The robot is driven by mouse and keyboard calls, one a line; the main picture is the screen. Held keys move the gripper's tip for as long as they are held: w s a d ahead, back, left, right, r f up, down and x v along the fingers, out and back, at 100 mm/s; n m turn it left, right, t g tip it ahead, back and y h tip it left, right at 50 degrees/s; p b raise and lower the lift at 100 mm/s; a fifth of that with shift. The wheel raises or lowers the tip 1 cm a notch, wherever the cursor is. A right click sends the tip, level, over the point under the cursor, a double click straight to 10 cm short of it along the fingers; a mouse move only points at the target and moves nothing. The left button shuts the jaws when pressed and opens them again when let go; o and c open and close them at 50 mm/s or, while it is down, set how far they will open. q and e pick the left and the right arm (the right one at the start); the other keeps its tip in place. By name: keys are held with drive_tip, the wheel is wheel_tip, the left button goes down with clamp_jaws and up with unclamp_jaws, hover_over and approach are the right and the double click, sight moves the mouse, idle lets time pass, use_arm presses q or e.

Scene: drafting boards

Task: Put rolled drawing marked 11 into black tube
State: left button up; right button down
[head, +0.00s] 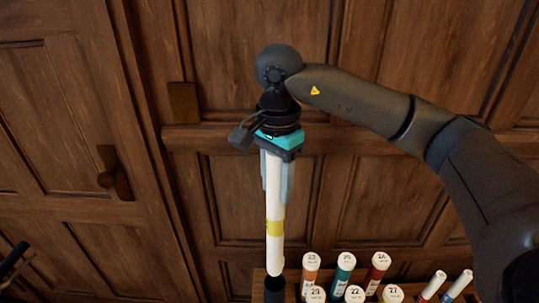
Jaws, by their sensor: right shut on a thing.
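My right gripper (277,178) points straight down, its pale blue fingers shut on a white rolled drawing (274,204) with a yellow band. The roll hangs upright; no number can be read on it. A black tube (274,292) stands at the bottom edge, directly below the roll in the picture. The roll's lower end meets the tube's mouth in the picture; I cannot tell whether it is inside or just above. A dark piece at the lower left edge (12,262) seems to be part of my left gripper; its jaws cannot be made out.
Several white-capped tubes stand right of the black tube, including orange (311,268), green (343,270) and dark red (376,268) ones. Two thinner capped rolls (432,286) lean farther right. Brown wooden panelling (350,190) fills the background, with a handled door (60,130) at left.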

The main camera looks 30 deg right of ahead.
sight(277, 204)
drive_tip(key=shift+d+r, duration=0.1)
drive_tip(key=shift+r, duration=0.2)
drive_tip(key=shift+f, duration=0.25)
drive_tip(key=shift+f+b, duration=1.75)
drive_tip(key=shift+f, duration=0.65)
wheel_tip(277, 204, down, 16)
drive_tip(key=b, duration=1.3)
drive_tip(key=shift+r+b, duration=0.1)
drive_tip(key=shift+b, duration=0.25)
drive_tip(key=shift+c, duration=1.6)
unclamp_jaws()
wheel_tip(277, 204, up, 15)
drive_tip(key=p, duration=0.3)
drive_tip(key=shift+r+p, duration=0.15)
drive_tip(key=shift+p, duration=0.15)
